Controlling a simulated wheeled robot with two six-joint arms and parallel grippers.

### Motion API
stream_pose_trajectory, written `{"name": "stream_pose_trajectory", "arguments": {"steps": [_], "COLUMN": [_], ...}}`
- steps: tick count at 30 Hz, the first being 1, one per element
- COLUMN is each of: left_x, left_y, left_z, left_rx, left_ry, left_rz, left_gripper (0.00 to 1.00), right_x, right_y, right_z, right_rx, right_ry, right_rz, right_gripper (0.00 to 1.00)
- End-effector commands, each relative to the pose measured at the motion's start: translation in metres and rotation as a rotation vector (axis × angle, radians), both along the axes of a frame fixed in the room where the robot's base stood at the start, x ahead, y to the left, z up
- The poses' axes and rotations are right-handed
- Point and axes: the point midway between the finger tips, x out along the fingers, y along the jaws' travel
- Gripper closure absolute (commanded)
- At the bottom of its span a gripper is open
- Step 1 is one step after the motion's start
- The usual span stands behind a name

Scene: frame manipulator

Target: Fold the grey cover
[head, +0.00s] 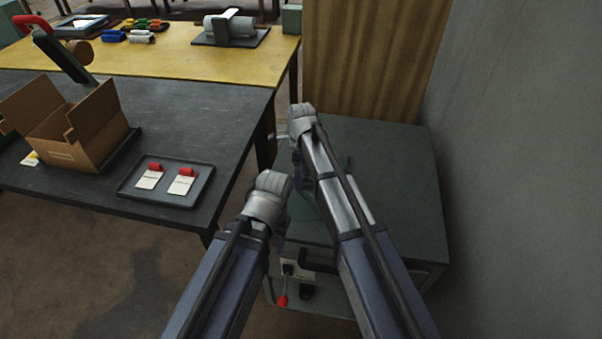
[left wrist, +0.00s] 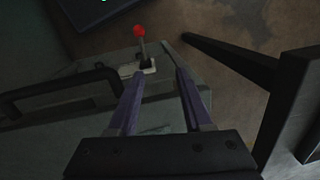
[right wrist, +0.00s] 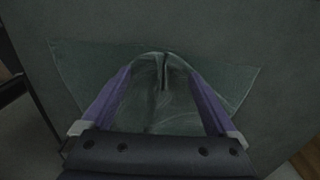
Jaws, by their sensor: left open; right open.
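The grey cover (right wrist: 75,70) is a thin grey-green sheet on the top of a grey cabinet (head: 385,150). In the right wrist view its middle bulges in a raised pleat between my right fingers, and its corners spread to both sides. In the head view my arms hide most of it. My right gripper (right wrist: 162,75) is open, with its fingers on either side of the pleat; I cannot tell whether they touch it. My left gripper (left wrist: 160,76) is open and empty near the cabinet's front, close to a red-knobbed lever (left wrist: 139,32).
The cabinet front carries a dark handle (left wrist: 60,90) and the lever, whose red knob (head: 282,300) shows below my arms. A wall (head: 520,170) stands close on the right. A dark table (head: 190,105) on the left holds a cardboard box (head: 75,130) and a tray (head: 200,198).

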Motion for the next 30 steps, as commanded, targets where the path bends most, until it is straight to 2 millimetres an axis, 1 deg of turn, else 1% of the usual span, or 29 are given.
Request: {"name": "stream_pose_trajectory", "arguments": {"steps": [1, 2, 10, 14, 17, 20, 23, 26, 30], "left_x": [0.000, 0.000, 0.000, 0.000, 0.000, 0.000, 0.000, 0.000, 0.000], "left_y": [0.000, 0.000, 0.000, 0.000, 0.000, 0.000, 0.000, 0.000, 0.000], "left_z": [0.000, 0.000, 0.000, 0.000, 0.000, 0.001, 0.008, 0.020, 0.042], "left_rx": [0.000, 0.000, 0.000, 0.000, 0.000, 0.000, 0.000, 0.000, 0.000], "left_ry": [0.000, 0.000, 0.000, 0.000, 0.000, 0.000, 0.000, 0.000, 0.000], "left_rz": [0.000, 0.000, 0.000, 0.000, 0.000, 0.000, 0.000, 0.000, 0.000], "left_gripper": [0.50, 0.50, 0.50, 0.50, 0.50, 0.50, 0.50, 0.50, 0.50], "right_x": [0.000, 0.000, 0.000, 0.002, 0.005, 0.004, 0.004, 0.004, 0.004], "right_y": [0.000, 0.000, 0.001, 0.008, 0.017, 0.015, 0.015, 0.015, 0.015], "right_z": [0.000, 0.000, 0.000, 0.000, 0.000, 0.001, 0.008, 0.020, 0.042], "right_rx": [0.000, 0.000, 0.000, 0.000, 0.000, 0.000, 0.000, 0.000, 0.000], "right_ry": [0.000, 0.000, 0.000, 0.000, 0.000, 0.000, 0.000, 0.000, 0.000], "right_rz": [0.000, 0.000, 0.000, 0.002, 0.001, -0.001, -0.001, 0.000, 0.000], "right_gripper": [0.02, 0.00, 0.00, 0.00, 0.00, 0.00, 0.00, 0.00, 0.00]}}
